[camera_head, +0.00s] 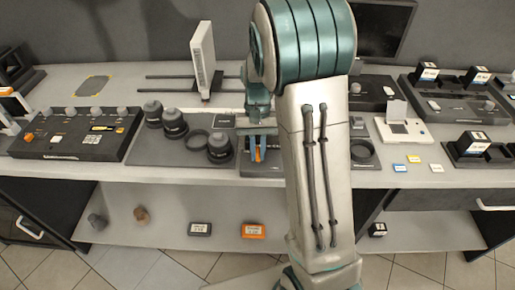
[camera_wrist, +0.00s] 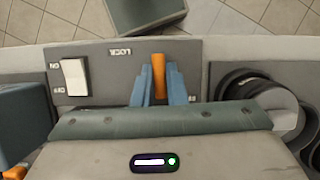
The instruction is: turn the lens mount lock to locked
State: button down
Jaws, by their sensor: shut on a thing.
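The lens mount lock shows as an orange lever (camera_wrist: 159,72) on a dark grey panel (camera_wrist: 108,62) in the wrist view. Upside-down lettering that seems to read LOCK lies to the lever's left. My gripper (camera_wrist: 161,84) has its blue fingers on either side of the lever, shut on it. The lever stands nearly straight up in that picture, and its lower part is hidden between the fingers. In the head view my gripper (camera_head: 257,145) reaches down onto the panel (camera_head: 262,171), with a bit of orange lever showing between the fingers.
A white rocker switch (camera_wrist: 74,77) sits on the same panel. Several dark lenses (camera_head: 174,123) stand on a mat to the left, with a control box (camera_head: 75,134) beyond. A white upright device (camera_head: 203,57) stands behind.

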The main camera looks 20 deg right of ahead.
jog(key=shift+m, duration=0.4)
jog(key=c, duration=1.5)
grip_release()
jog(key=v, duration=1.3)
jog(key=shift+d+r, duration=0.2)
jog(key=shift+r, duration=0.2)
